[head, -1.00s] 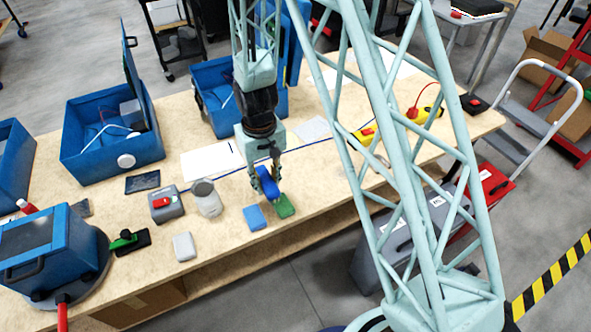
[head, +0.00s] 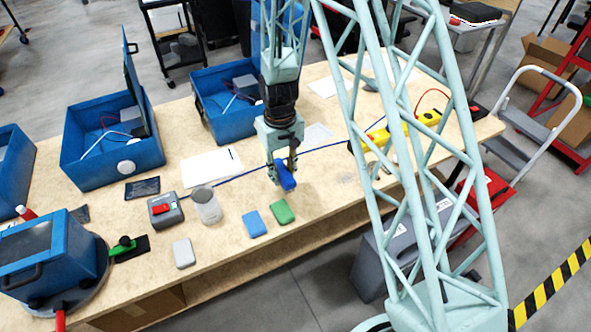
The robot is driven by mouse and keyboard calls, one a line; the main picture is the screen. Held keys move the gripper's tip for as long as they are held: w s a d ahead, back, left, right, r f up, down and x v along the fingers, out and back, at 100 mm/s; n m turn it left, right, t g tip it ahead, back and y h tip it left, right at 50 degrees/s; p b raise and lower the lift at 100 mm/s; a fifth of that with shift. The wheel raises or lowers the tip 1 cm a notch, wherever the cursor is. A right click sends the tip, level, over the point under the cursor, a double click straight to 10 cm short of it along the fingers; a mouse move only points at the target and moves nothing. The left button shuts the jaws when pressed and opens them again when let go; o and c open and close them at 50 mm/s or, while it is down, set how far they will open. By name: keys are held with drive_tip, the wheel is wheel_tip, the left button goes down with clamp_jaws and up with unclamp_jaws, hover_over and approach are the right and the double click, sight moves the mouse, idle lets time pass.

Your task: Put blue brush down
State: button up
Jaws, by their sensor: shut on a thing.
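The blue brush (head: 286,177) is held in my gripper (head: 281,173), which is shut on it. The brush looks raised a little above the wooden table, though the exact gap to the top is hard to tell. It is tilted, with its lower end toward the front edge. The fingers partly hide its upper end. A green pad (head: 282,211) and a blue pad (head: 254,224) lie on the table (head: 320,182) in front of and to the left of the brush.
A clear jar (head: 207,205), a grey box with a red button (head: 164,209) and a light grey pad (head: 183,253) stand to the left. Open blue cases (head: 110,165) are at the back left. Yellow devices (head: 378,139) lie to the right. Bare table shows right of the brush.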

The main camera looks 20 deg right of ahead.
drive_tip(key=shift+w+d+f, duration=0.15)
drive_tip(key=shift+w+d, duration=0.8)
drive_tip(key=shift+d, duration=0.25)
drive_tip(key=shift+w+d+f, duration=0.15)
drive_tip(key=shift+w+d, duration=0.8)
drive_tip(key=shift+d, duration=0.25)
drive_tip(key=shift+w+d, duration=0.45)
drive_tip(key=shift+d, duration=0.05)
drive_tip(key=shift+f, duration=1.8)
drive_tip(key=shift+f+b, duration=0.15)
drive_tip(key=shift+b, duration=0.25)
drive_tip(key=o, duration=1)
drive_tip(key=shift+c, duration=0.2)
drive_tip(key=shift+r, duration=0.2)
